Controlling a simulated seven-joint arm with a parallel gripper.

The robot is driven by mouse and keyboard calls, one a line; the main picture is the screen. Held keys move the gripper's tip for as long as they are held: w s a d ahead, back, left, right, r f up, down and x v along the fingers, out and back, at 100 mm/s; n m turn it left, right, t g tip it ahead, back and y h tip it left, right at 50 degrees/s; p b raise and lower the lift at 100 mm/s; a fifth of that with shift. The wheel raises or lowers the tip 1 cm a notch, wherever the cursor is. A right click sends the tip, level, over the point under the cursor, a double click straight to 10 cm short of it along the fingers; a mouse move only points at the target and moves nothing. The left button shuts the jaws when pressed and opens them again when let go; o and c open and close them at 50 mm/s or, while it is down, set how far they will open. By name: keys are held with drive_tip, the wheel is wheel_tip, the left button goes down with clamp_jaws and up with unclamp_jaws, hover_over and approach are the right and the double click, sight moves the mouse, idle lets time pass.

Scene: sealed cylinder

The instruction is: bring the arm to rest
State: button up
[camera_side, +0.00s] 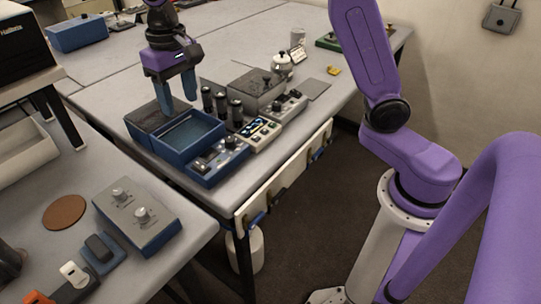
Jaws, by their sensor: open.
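My gripper (177,93) is at the upper left of the side view, above the grey table (110,110). It points down, with its two blue fingers apart and nothing between them. It hangs over or just behind the blue open box (187,133). I cannot tell its exact height above the box. The sealed cylinder cannot be singled out. Several dark upright cylinders (221,104) stand in a row just right of the box.
A blue-based control unit (217,160) and another switch panel (258,133) line the table's front edge. A grey box (256,88) and a silver pot (282,63) stand behind. A knobbed grey box (137,217) sits on the nearer table.

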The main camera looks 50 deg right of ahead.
drive_tip(key=s+d+f+n, duration=0.2)
drive_tip(key=s+d+n, duration=0.2)
drive_tip(key=s, duration=0.6)
drive_tip(key=s+d+f+n, duration=0.2)
drive_tip(key=s+d+n, duration=0.2)
drive_tip(key=s, duration=0.6)
drive_tip(key=s+d+f+n, duration=0.2)
drive_tip(key=s+d+n, duration=0.2)
drive_tip(key=s, duration=0.6)
drive_tip(key=shift+s+d+f, duration=0.2)
drive_tip(key=shift+d+f, duration=0.1)
drive_tip(key=shift+d, duration=0.6)
